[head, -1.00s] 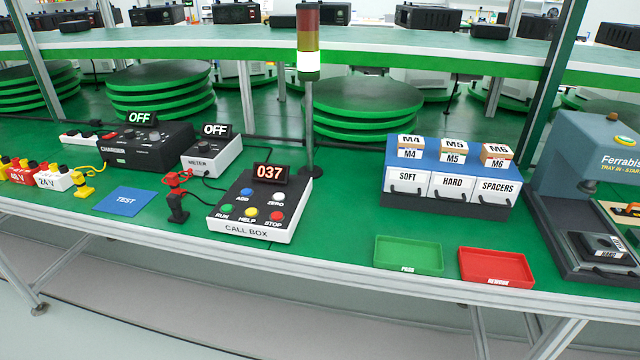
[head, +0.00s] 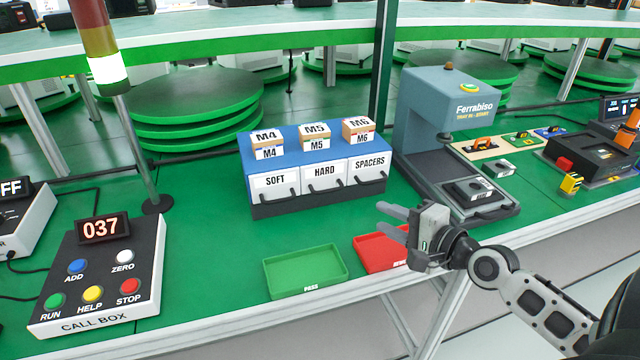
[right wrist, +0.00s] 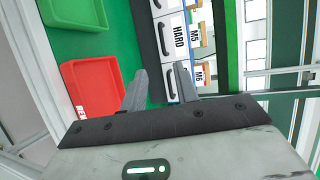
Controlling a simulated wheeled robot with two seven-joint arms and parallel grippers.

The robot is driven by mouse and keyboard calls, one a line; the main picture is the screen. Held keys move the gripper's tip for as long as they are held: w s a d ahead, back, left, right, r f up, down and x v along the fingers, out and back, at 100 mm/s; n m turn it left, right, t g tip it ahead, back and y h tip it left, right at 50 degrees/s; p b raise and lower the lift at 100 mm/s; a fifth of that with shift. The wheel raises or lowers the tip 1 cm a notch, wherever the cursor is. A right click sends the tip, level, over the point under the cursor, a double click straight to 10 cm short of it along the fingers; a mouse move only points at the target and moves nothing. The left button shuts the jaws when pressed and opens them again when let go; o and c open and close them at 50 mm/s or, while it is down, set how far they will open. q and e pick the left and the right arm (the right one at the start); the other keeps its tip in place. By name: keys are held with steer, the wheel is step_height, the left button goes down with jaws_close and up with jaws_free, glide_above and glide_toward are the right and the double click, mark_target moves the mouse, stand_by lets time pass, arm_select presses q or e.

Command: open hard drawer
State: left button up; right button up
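The HARD drawer (head: 324,175) is the middle white front of a blue drawer unit (head: 290,142). It is shut, between the SOFT drawer (head: 274,184) and the SPACERS drawer (head: 369,168), and has a dark handle. It also shows in the right wrist view (right wrist: 177,36). My right gripper (head: 387,221) is open and empty, in front of the unit and to the right, above the red tray. Its two fingers (right wrist: 159,88) point towards the unit in the right wrist view. My left gripper is not in view.
A green PASS tray (head: 305,271) and a red REWORK tray (head: 372,256) lie in front of the unit. Boxes marked M4, M5 and M6 (head: 358,130) stand on it. A call box (head: 104,270) is at left, a blue-grey press (head: 440,110) at right.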

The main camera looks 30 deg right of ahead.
glide_toward(330, 191)
steer(key=x, duration=0.7)
steer(key=shift+w+f, duration=0.1)
steer(key=shift+w, duration=0.1)
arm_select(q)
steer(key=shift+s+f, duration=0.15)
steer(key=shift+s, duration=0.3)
arm_select(e)
steer(key=shift+w+a+f, duration=0.15)
steer(key=shift+w, duration=0.55)
steer(key=shift+c, duration=0.2)
